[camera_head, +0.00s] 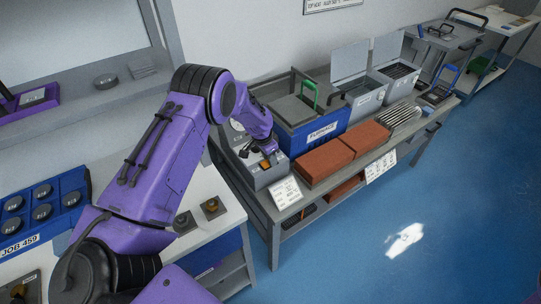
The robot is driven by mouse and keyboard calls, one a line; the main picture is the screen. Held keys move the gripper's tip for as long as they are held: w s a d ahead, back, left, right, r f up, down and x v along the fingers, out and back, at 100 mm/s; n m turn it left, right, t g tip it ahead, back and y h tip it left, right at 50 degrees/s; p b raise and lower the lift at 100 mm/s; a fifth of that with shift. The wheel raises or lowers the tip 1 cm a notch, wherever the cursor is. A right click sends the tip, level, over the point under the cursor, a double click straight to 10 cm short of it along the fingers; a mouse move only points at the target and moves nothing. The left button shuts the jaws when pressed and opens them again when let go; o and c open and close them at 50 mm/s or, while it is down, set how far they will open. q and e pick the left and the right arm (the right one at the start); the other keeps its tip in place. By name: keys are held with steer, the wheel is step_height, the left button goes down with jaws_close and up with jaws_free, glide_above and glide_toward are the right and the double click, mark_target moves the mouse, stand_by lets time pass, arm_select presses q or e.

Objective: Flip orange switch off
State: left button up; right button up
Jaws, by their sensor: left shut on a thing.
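The orange switch (265,166) is on the top of a grey box (270,179) at the near left end of the long grey bench. My left arm reaches in from the left, and its gripper (267,159) is down at the switch, shut on it. The gripper hides part of the switch, so its exact position cannot be told. My right gripper is not in view.
A blue furnace box (318,130) stands behind the grey box. Red bricks (325,163) lie to its right, with a white card (286,192) at the bench's front edge. A blue tray (42,205) of round pieces is at left. The blue floor (350,260) is clear.

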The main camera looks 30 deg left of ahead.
mark_target(263, 165)
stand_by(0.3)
arm_select(q)
steer(key=o, duration=1)
steer(key=shift+o, duration=0.2)
steer(key=b+v, duration=0.1)
steer(key=v, duration=0.9)
steer(key=shift+s+a+r, duration=0.15)
steer(key=shift+s+r, duration=0.05)
steer(key=shift+r, duration=0.1)
